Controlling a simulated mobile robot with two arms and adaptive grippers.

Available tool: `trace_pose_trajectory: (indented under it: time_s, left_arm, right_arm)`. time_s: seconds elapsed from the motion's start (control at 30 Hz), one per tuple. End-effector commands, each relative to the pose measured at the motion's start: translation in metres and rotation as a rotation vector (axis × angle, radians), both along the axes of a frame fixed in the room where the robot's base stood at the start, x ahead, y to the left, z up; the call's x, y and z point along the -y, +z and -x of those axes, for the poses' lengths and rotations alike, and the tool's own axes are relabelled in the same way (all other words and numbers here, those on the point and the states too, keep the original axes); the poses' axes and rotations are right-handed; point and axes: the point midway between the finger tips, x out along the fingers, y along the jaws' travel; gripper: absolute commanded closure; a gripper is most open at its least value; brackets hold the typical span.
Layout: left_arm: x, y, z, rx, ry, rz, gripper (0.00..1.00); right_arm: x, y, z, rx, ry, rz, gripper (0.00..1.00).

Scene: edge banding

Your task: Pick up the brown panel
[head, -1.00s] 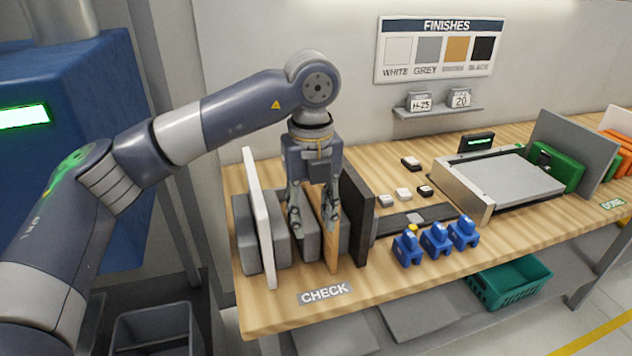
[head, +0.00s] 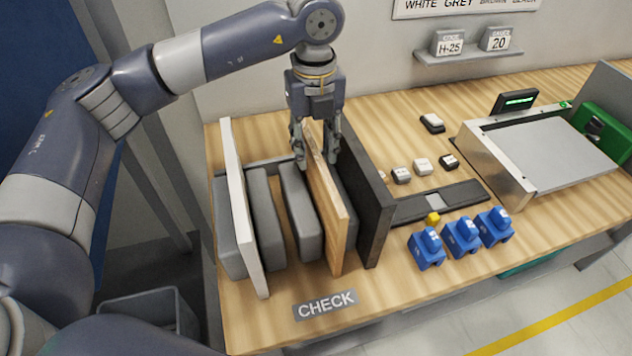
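The brown panel (head: 328,222) stands upright on edge in the rack on the bench, between a grey block and a black panel. My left gripper (head: 317,160) is above the rack, pointing down at the far part of the brown panel. Its fingers are apart, one on each side of the panel's top edge, and I see no clear grip on it. The far end of the panel is partly hidden by the fingers. My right gripper is not in view.
A white panel (head: 243,215) and grey rack blocks (head: 300,212) stand to the left. The black panel (head: 376,215) stands close on the right. Blue clamp-like pieces (head: 427,250) and a grey-topped machine (head: 550,155) are further right. A CHECK label (head: 325,305) lies in front.

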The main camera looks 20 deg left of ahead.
Motion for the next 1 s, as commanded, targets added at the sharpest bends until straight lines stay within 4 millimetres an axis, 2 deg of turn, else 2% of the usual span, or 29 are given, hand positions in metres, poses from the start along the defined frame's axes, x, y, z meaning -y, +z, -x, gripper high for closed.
trace_pose_trajectory:
  time_s: [0.1,0.23,0.33,0.47,0.6,0.87,0.9,1.0]
  left_arm:
    - [0.000,-0.013,0.000,-0.001,0.000,0.001,0.64]
    - [0.000,-0.021,0.001,-0.001,0.000,-0.001,0.64]
    - [0.002,-0.029,0.005,-0.003,0.000,-0.001,0.64]
    - [0.004,-0.047,0.010,-0.003,0.000,-0.001,0.64]
    - [0.004,-0.065,0.009,-0.001,0.002,0.000,0.64]
    - [0.004,-0.071,0.008,0.002,0.001,0.000,0.64]
    - [0.004,-0.071,0.008,0.002,0.001,0.000,0.66]
    - [0.004,-0.071,0.008,0.001,0.001,0.000,0.89]
  right_arm:
    - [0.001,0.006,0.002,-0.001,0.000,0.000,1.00]
    - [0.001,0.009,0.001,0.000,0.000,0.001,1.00]
    - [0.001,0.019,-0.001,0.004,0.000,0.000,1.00]
    - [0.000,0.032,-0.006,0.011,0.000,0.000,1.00]
    - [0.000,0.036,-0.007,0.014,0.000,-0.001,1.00]
    - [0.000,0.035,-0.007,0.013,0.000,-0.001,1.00]
    - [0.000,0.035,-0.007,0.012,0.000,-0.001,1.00]
    - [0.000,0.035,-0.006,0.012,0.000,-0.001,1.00]
